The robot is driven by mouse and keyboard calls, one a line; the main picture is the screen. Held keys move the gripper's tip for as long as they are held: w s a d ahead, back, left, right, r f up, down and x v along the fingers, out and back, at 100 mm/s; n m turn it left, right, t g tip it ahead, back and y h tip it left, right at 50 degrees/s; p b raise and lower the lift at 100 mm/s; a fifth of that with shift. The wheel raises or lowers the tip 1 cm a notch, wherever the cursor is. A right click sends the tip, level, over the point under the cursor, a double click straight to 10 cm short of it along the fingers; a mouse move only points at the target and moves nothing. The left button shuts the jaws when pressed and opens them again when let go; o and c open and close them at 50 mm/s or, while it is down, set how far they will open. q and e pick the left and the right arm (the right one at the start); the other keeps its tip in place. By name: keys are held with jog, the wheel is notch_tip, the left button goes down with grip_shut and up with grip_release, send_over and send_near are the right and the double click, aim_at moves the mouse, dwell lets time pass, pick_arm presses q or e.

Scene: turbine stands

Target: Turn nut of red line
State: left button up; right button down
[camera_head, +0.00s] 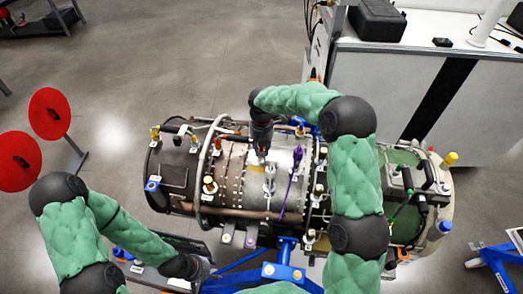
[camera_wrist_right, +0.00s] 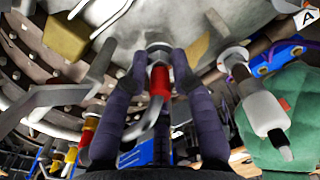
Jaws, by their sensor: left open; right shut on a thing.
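The red line (camera_wrist_right: 159,84) shows in the right wrist view as a red sleeve below a metal nut (camera_wrist_right: 158,58). My right gripper (camera_wrist_right: 161,54) is shut on this nut, one dark finger on each side. In the head view my right gripper (camera_head: 261,150) reaches down over the middle of the turbine (camera_head: 235,185), and its arm hides part of the engine. The nut cannot be made out there. My left gripper (camera_head: 203,270) is open, low at the front left of the turbine, apart from the red line; its fingertips are hard to make out.
Yellow (camera_head: 209,185), purple (camera_head: 297,155) and blue (camera_head: 152,185) fittings stand on the turbine. A white connector (camera_wrist_right: 262,110) is right of my right gripper in the wrist view. Blue stand beams (camera_head: 285,271) lie below. A white bench (camera_head: 430,45) stands behind; the left floor holds red discs (camera_head: 49,113).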

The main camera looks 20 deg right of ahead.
jog(key=shift+m, duration=0.5)
jog(key=c, duration=1)
grip_release()
notch_tip(320, 180, up, 12)
jog(key=shift+f, duration=0.1)
jog(key=shift+c, duration=0.4)
